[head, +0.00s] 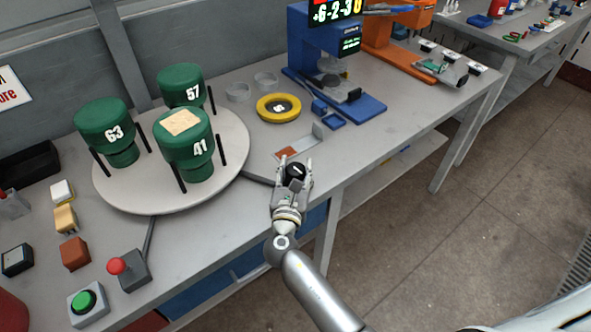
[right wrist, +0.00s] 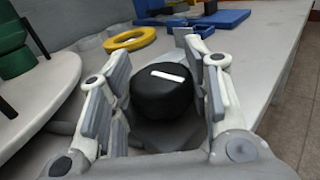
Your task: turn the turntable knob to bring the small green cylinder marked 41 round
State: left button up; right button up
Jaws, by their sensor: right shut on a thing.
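The green cylinder marked 41 (head: 190,150) stands at the front right of the round white turntable (head: 230,165), with a tan patch on its top. The green cylinders marked 63 (head: 103,128) and 57 (head: 180,88) stand at its left and back. The black knob (head: 296,171) with a white mark is at the table's front edge, right of the turntable. It also shows in the right wrist view (right wrist: 162,92). My right gripper (head: 294,168) is shut on the knob, one finger on each side. My left gripper is not in view.
A yellow ring (head: 278,107) and a blue machine (head: 325,75) stand behind the knob. A red-topped joystick (head: 128,271) and a green button (head: 86,303) are at the front left. An orange machine (head: 395,40) is farther right.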

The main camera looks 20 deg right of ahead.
dwell(0.7)
jog(key=o, duration=1)
jog(key=v, duration=1.2)
